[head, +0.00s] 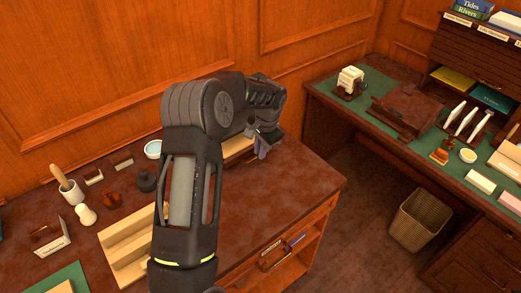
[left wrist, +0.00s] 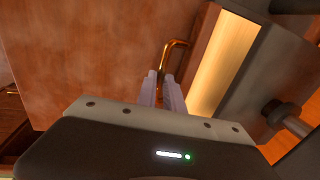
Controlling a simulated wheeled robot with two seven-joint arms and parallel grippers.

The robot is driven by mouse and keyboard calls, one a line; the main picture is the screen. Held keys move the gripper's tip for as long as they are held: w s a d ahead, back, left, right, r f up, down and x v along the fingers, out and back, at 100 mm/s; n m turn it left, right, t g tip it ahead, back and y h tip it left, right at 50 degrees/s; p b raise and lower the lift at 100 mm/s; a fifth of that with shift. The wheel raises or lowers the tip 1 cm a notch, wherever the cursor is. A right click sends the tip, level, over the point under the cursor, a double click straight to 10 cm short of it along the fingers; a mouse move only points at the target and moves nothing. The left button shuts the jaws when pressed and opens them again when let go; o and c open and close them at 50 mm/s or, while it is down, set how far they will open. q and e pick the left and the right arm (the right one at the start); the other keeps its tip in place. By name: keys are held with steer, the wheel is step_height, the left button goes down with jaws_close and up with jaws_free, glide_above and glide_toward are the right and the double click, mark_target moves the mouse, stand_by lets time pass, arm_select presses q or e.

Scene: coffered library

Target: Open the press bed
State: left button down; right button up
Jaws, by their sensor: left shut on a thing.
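My left gripper (head: 262,145) reaches over the desk in the head view, largely hidden by its own arm. In the left wrist view its two pale fingers (left wrist: 168,82) are shut on a bent brass handle (left wrist: 176,43). Beside the handle, to its right, is a dark wooden body with a pale wood strip (left wrist: 222,62), which seems to belong to the press. In the head view a pale wood part (head: 237,147) shows behind my arm; the rest of the press is hidden there. How far the bed is open cannot be told. My right gripper is not in view.
A stepped pale wood rack (head: 130,246) stands left of my arm, with stamps and a small bowl (head: 153,149) behind it. The desk top (head: 275,190) is clear right of my arm. A wicker bin (head: 419,219) stands on the floor before a second desk.

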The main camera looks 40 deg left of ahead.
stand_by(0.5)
arm_select(q)
steer(key=shift+s+d+b, duration=0.15)
steer(key=shift+d+b, duration=0.15)
steer(key=shift+d, duration=0.25)
steer(key=s+d+b, duration=0.1)
steer(key=d, duration=0.4)
steer(key=s+d+b, duration=0.2)
steer(key=d, duration=0.3)
steer(key=s+d+b, duration=0.1)
steer(key=d+b, duration=0.1)
steer(key=d, duration=0.3)
steer(key=shift+s+d, duration=0.25)
steer(key=shift+s, duration=0.15)
steer(key=shift+s+d, duration=0.15)
steer(key=shift+d, duration=0.45)
steer(key=c, duration=1.5)
jaws_free()
steer(key=shift+s+d+r+b, duration=0.1)
steer(key=shift+d+r+b, duration=0.15)
steer(key=shift+r, duration=1.05)
steer(key=shift+s+d+r+b, duration=0.1)
steer(key=shift+d+r, duration=0.1)
steer(key=shift+r, duration=1.1)
steer(key=shift+d+r+b, duration=0.2)
steer(key=shift+d+r, duration=0.05)
steer(key=shift+r, duration=1.05)
